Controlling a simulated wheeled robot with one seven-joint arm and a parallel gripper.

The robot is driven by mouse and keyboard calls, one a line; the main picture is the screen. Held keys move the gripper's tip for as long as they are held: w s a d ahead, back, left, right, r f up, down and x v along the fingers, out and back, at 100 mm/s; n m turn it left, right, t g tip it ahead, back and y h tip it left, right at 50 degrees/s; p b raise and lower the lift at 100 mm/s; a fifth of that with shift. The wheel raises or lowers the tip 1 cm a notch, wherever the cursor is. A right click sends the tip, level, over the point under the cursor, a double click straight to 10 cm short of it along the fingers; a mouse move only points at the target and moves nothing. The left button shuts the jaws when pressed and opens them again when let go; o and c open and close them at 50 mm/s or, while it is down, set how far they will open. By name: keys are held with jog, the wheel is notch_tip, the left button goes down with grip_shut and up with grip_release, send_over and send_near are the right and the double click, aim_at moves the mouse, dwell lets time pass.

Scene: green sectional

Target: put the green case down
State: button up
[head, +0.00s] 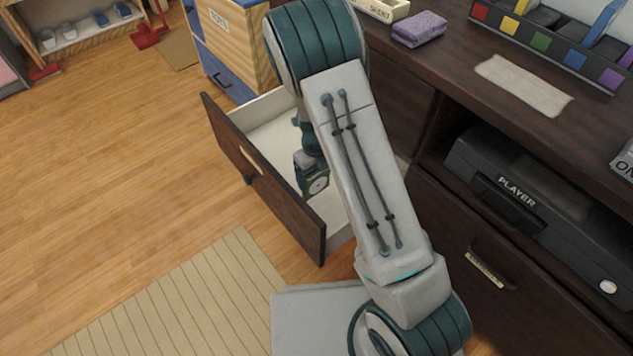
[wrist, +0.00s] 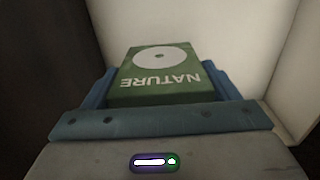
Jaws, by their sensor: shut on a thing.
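The green case (wrist: 155,78) carries a white disc and the word NATURE, which reads upside down in the wrist view. My gripper (wrist: 160,88) is shut on it, with a blue finger on each side. In the head view the case (head: 316,183) is a small dark green shape inside the open drawer (head: 262,190), between its front panel and the cabinet. My arm covers part of the drawer there. Pale drawer walls stand around the case in the wrist view. I cannot tell whether the case touches the drawer floor.
The dark cabinet (head: 400,105) holds a black player (head: 530,205) on an open shelf. A blue and wooden unit (head: 228,45) stands behind the drawer.

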aim_at(316, 180)
jog(key=shift+f+b, duration=1)
jog(key=shift+f, duration=0.8)
jog(key=shift+f, duration=0.2)
jog(key=o, duration=1)
jog(key=shift+r, duration=0.15)
